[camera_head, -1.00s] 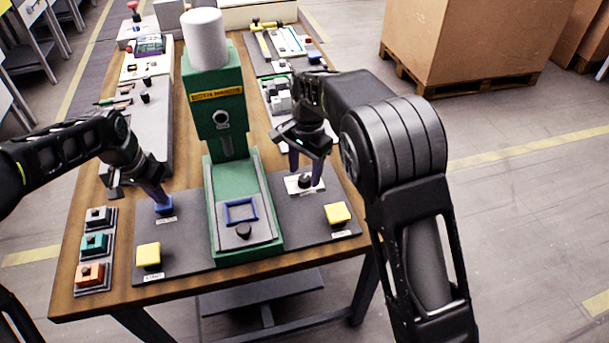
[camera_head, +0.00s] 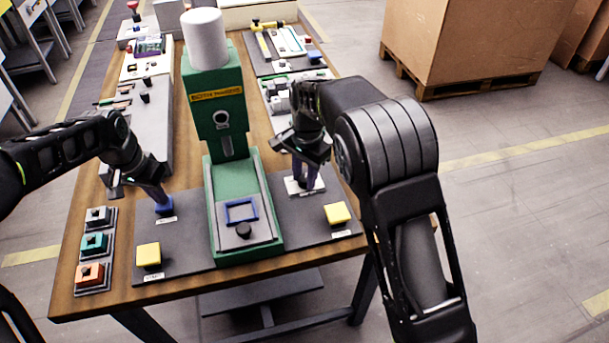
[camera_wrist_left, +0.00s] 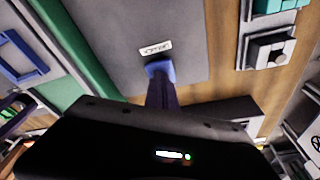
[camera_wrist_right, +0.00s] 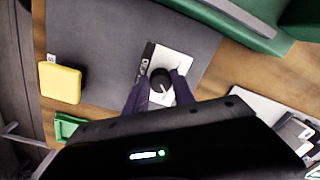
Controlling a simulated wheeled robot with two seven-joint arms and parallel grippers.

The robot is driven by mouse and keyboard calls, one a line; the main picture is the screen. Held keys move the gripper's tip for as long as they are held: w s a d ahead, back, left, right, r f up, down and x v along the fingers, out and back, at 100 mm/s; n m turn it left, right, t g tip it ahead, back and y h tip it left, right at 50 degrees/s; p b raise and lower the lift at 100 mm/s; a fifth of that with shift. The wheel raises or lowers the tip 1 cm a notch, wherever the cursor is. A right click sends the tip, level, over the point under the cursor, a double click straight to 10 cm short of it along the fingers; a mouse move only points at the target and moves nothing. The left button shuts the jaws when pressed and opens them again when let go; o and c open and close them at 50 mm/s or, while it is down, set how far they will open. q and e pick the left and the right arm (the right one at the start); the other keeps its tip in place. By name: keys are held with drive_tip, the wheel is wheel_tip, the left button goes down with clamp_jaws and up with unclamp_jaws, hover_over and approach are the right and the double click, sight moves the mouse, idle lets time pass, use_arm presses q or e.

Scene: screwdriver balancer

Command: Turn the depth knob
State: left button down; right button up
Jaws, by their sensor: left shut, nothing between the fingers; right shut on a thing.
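The depth knob, a black round knob (camera_wrist_right: 160,80) with a pale pointer line, sits on a white base plate (camera_wrist_right: 151,59) on the dark panel right of the green press. My right gripper (camera_head: 305,186) is shut on this knob from above, one finger on each side; its fingers hide the knob in the head view. My left gripper (camera_head: 160,195) is shut with nothing between its fingers. Its tips are at a small blue block (camera_head: 164,209) on the left panel, also visible in the left wrist view (camera_wrist_left: 159,68); I cannot tell if they touch.
The green press (camera_head: 217,110) stands between both arms. Yellow buttons sit on the left (camera_head: 148,254) and right (camera_head: 338,212) panels. Orange, teal and grey switches (camera_head: 94,245) line the table's left edge. A cardboard box (camera_head: 470,40) stands on the floor behind right.

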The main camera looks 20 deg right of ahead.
use_arm(q)
drive_tip(key=shift+f, duration=0.1)
use_arm(e)
clamp_jaws()
drive_tip(key=shift+n, duration=0.3)
drive_tip(key=n, duration=0.3)
drive_tip(key=shift+d+n, duration=0.1)
drive_tip(key=shift+n, duration=0.3)
drive_tip(key=n, duration=0.4)
drive_tip(key=shift+g, duration=0.3)
drive_tip(key=shift+s+n, duration=0.1)
drive_tip(key=shift+n, duration=0.2)
drive_tip(key=o, duration=0.9)
unclamp_jaws()
drive_tip(key=shift+r, duration=0.1)
